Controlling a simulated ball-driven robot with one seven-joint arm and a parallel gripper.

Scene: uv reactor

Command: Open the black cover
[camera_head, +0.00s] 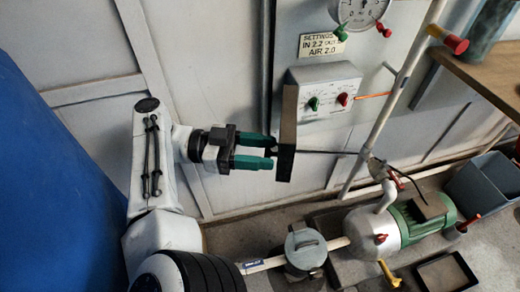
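The black cover (286,160) appears as a narrow upright panel with a dark lower end, standing at the left side of the control box (326,92). I see it nearly edge-on, swung out from the box, whose front with its green and red knobs is in plain view. My gripper (272,152) has two teal fingers pointing right, with a gap between them. The fingertips are at the lower left edge of the cover. I cannot tell whether they touch it. Nothing shows between the fingers.
A pressure gauge (359,10) and a settings label (321,44) are above the box. An upright pipe (390,105) stands to its right. A green motor pump (424,218) and a grey canister (305,250) are below on the floor. A blue surface (50,190) fills the left.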

